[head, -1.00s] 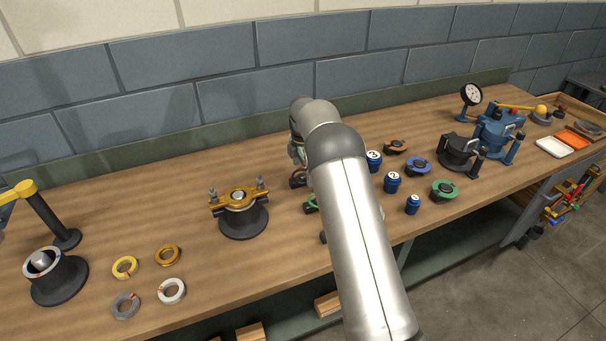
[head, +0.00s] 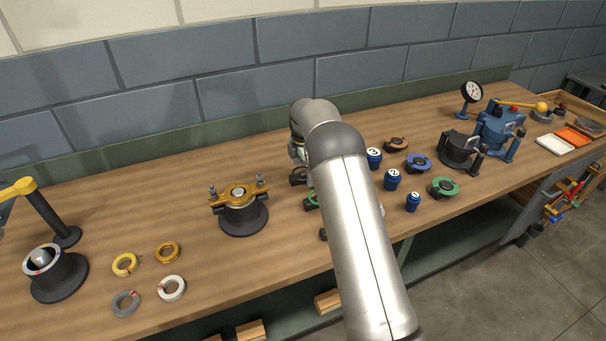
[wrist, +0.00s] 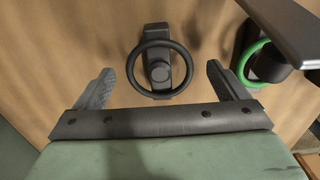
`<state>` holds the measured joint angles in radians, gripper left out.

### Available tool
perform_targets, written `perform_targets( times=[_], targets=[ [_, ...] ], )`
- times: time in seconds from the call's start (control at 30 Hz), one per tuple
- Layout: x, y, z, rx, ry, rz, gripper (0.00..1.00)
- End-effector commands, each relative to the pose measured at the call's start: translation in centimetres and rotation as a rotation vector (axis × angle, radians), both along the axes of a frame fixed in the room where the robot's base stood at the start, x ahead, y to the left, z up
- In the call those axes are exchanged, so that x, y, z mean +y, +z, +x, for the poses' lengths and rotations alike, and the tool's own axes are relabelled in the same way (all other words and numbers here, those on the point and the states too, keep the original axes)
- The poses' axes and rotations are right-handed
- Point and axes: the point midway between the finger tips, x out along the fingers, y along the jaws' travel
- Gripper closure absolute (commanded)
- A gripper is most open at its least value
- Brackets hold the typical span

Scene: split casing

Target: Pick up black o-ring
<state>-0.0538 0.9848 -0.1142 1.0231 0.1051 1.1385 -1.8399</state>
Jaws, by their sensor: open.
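The black o-ring (wrist: 131,68) shows in the wrist view around the round post of a dark holder (wrist: 160,72). The holder stands on the wooden bench. My gripper (wrist: 159,73) is open, with one finger on each side of the o-ring and space between each finger and the ring. Nothing is held. In the head view my own arm hides the gripper, and I cannot make out the black o-ring there.
A green ring (wrist: 249,62) on another dark holder lies right of my right finger. A dark flat part (wrist: 292,28) juts in at the wrist view's top right. In the head view, a gold-topped fixture (head: 240,215) stands left of my arm and blue numbered jars (head: 393,180) stand right.

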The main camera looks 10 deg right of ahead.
Motion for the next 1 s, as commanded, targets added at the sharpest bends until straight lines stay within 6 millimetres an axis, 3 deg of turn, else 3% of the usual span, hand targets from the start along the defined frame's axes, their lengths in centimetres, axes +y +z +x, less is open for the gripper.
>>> perform_targets(
  times=[0.07,0.23,0.27,0.77,1.0],
  targets=[
    [0.0,0.0,0.0,0.000,0.000,0.000,0.07],
    [0.0,0.0,0.0,0.000,0.000,0.000,0.51],
    [0.0,0.0,0.0,0.000,0.000,0.000,0.54],
    [0.0,0.8,0.0,-0.001,0.000,-0.001,0.54],
    [0.1,3.9,-0.2,-0.005,0.001,0.001,0.54]
  ],
)
